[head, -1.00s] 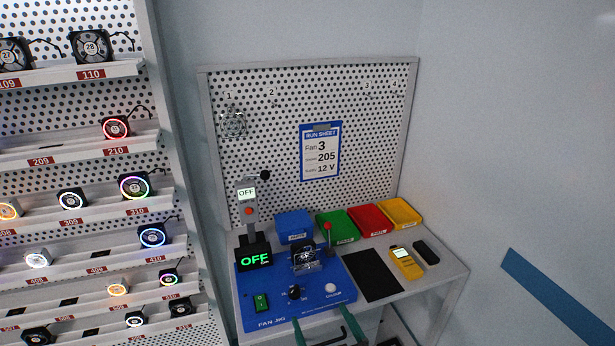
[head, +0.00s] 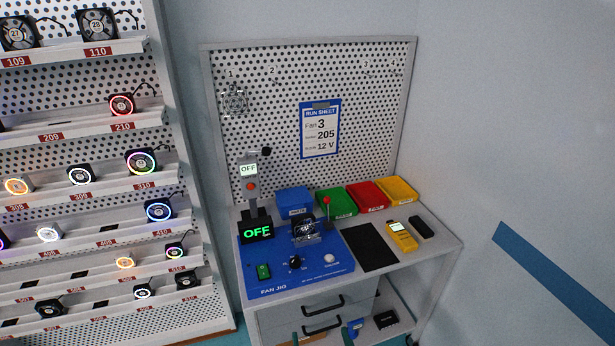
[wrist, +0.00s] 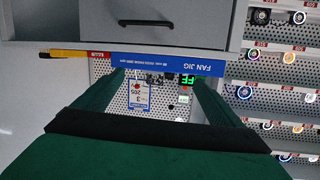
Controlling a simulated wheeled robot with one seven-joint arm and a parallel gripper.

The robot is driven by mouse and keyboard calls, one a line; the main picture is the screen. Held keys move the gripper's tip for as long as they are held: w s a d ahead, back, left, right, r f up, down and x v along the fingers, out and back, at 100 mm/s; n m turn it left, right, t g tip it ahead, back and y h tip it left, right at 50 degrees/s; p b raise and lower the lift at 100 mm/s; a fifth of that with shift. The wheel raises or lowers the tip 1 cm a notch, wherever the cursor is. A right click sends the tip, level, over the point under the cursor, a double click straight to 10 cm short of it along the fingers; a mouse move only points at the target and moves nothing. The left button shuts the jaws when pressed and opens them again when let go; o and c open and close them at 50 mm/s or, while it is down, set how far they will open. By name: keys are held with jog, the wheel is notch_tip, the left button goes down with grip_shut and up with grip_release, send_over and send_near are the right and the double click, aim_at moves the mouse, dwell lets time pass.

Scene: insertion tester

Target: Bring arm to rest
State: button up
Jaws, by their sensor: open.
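My gripper (wrist: 155,82) shows in the wrist view as two green fingers spread apart, with nothing between them. Its fingertips (head: 321,338) just reach into the bottom edge of the head view, in front of the bench drawers. The rest of my arm is out of the head view. The blue fan jig (head: 275,272) stands on the bench with a fan (head: 305,230) in it, apart from my gripper. The jig's display (head: 257,231) reads OFF. The wrist view shows the bench upside down, with the jig's front edge (wrist: 168,64) beyond the fingers.
The grey drawer unit (head: 290,312) under the bench is close to my gripper. A fan shelf (head: 100,245) stands at left. Blue (head: 294,202), green, red and yellow bins line the bench back. A yellow meter (head: 401,237) lies at right. The right wall side is clear.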

jog(key=s+f+m+h, duration=0.1)
jog(key=s+f+h, duration=0.15)
jog(key=s, duration=0.55)
jog(key=s+f+m+h, duration=0.1)
jog(key=s+f, duration=0.2)
jog(key=s, duration=0.5)
jog(key=s+a+r, duration=0.1)
jog(key=s+r, duration=0.1)
jog(key=s, duration=0.5)
jog(key=s+a+r+n+y, duration=0.1)
jog(key=s+a+r, duration=0.1)
jog(key=s, duration=0.5)
jog(key=shift+a+r, duration=0.25)
jog(key=shift+r, duration=0.6)
jog(key=shift+c, duration=0.4)
